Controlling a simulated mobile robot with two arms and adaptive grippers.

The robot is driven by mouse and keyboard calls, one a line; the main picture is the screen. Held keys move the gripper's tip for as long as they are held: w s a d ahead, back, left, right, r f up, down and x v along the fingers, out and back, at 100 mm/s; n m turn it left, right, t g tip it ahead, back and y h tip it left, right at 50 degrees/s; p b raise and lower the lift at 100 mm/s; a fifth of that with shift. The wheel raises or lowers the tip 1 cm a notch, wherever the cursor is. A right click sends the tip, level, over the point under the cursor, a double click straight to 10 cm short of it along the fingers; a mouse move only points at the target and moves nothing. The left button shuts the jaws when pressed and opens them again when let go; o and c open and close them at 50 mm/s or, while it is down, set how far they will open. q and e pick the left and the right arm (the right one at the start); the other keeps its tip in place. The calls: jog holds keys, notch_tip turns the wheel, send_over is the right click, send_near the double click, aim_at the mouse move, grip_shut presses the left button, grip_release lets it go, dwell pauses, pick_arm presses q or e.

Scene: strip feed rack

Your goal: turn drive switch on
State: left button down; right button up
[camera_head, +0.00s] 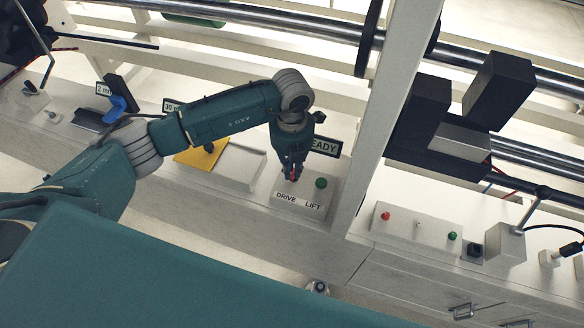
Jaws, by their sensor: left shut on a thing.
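My left gripper (292,174) points down at the small control panel (308,197) labelled DRIVE and LIFT. Its fingers are shut on the drive switch (295,178), of which only a little red shows between the fingertips, above the DRIVE label. The gripper hides the rest, so I cannot tell which way the switch is set. A green button (321,183) sits to the right, above the LIFT label, clear of the fingers. My right gripper is not in view.
A sign ending in "EADY" (325,147) stands behind the panel. A white upright post (385,120) rises right of it. A second panel (418,226) with red and green buttons lies further right. Metal rails run across the back.

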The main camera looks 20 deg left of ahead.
pick_arm(q)
jog(key=shift+w+r, duration=0.1)
jog(key=c, duration=1.8)
grip_release()
jog(key=shift+o, duration=0.2)
notch_tip(320, 180, up, 12)
